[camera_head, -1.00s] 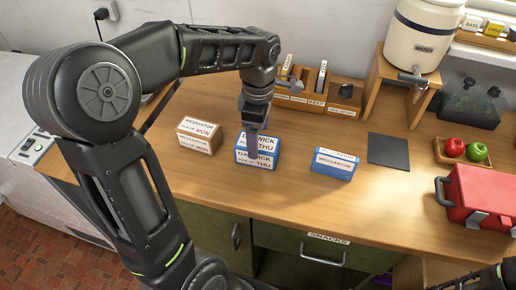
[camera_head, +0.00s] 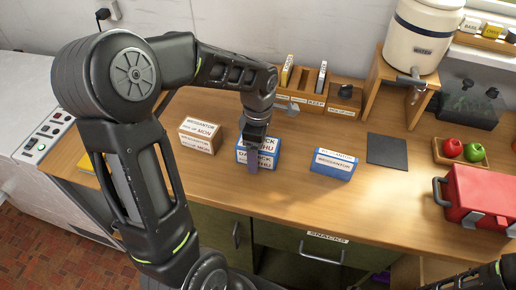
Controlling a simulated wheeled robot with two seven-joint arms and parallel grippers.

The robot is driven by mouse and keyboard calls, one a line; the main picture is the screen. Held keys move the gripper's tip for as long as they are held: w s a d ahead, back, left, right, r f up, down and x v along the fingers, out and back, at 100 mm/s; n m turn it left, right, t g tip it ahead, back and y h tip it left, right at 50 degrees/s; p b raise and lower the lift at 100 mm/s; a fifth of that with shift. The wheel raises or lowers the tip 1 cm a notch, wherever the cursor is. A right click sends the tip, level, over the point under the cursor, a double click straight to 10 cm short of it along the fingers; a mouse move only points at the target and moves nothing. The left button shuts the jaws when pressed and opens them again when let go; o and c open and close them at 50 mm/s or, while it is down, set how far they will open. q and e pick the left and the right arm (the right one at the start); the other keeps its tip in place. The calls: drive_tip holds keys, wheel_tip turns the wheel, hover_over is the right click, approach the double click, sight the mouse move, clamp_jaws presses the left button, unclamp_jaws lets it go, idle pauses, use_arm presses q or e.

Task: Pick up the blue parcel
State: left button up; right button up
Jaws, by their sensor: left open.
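A blue-and-white parcel (camera_head: 268,160) with a label ending in "THU" stands on the wooden counter. A second blue-and-white box (camera_head: 333,165) stands to its right, with a different label. My left gripper (camera_head: 254,160) is open, pointing down at the THU parcel, with a finger in front of its labelled face. The gripper hides part of the parcel's top and label. I cannot tell whether the fingers touch it. My right gripper is out of view; part of my right arm shows at the bottom right corner.
A brown-and-white box (camera_head: 200,136) stands left of the parcel. A wooden organizer (camera_head: 318,100) is behind. A dark mat (camera_head: 387,151), a fruit tray (camera_head: 461,154), a red toolbox (camera_head: 482,199) and a water crock (camera_head: 424,38) are to the right. The counter's front strip is clear.

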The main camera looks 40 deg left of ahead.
use_arm(q)
drive_tip(key=shift+c, duration=0.4)
drive_tip(key=c, duration=1.6)
